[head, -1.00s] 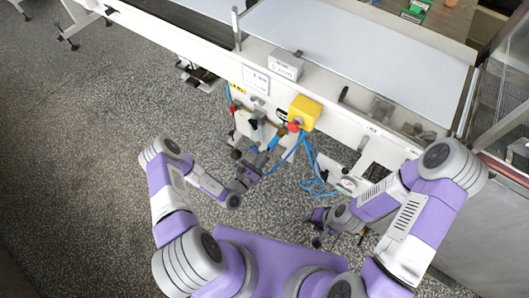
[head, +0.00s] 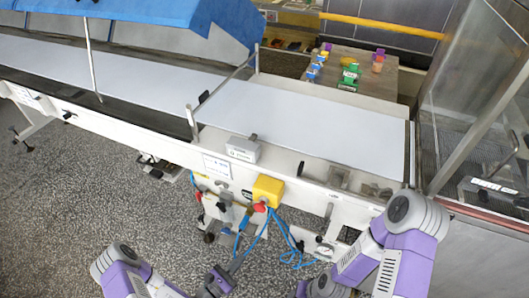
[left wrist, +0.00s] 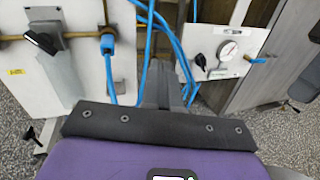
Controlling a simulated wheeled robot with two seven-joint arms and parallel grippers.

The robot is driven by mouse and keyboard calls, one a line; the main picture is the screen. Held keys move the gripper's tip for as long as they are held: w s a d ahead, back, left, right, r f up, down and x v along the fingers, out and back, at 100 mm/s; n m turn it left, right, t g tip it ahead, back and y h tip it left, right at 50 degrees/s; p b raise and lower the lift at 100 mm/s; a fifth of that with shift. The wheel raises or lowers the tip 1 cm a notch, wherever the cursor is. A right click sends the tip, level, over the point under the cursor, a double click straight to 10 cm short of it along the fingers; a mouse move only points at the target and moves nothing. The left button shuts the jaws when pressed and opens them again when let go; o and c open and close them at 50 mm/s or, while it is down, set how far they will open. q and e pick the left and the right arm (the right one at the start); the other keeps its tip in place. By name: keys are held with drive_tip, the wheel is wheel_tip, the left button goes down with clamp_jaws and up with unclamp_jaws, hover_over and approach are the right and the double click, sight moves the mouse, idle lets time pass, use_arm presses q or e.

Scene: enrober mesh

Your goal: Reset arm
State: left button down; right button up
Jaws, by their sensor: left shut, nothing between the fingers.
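My left gripper (head: 236,264) is low in the head view, in front of the conveyor's side, below the yellow box with a red button (head: 267,190). In the left wrist view its dark fingers (left wrist: 164,84) are together, with nothing between them. They point toward the blue hoses (left wrist: 150,40) and the white panels; I cannot tell whether they touch a hose. My right arm (head: 385,250) is bent at the lower right of the head view. Its gripper is cut off below the picture.
A long white conveyor (head: 300,125) runs across in front of me. A gauge panel (left wrist: 222,50) and a valve with a black handle (left wrist: 42,40) face the left wrist. A glass-sided machine (head: 470,110) stands at the right. A table (head: 375,85) with colored items is behind.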

use_arm(q)
drive_tip(key=s+d+r+m+g+h, duration=0.2)
drive_tip(key=s+d+m+g+h, duration=0.45)
drive_tip(key=d+g, duration=0.2)
drive_tip(key=s+f+m+g+y, duration=0.2)
drive_tip(key=s+m+g+y, duration=0.3)
drive_tip(key=s+m+g, duration=0.6)
drive_tip(key=a+f+m+y, duration=0.2)
drive_tip(key=a+m+y, duration=0.1)
drive_tip(key=a+y, duration=0.2)
drive_tip(key=w+a+r+m+t+y, duration=0.1)
drive_tip(key=w+r+m+t+y, duration=0.1)
drive_tip(key=w+m+t+y, duration=0.1)
drive_tip(key=w+m+t+p, duration=0.1)
drive_tip(key=w+t, duration=0.1)
drive_tip(key=w, duration=0.1)
drive_tip(key=shift+w+a, duration=0.35)
drive_tip(key=shift+w, duration=0.05)
drive_tip(key=shift+m+t, duration=0.25)
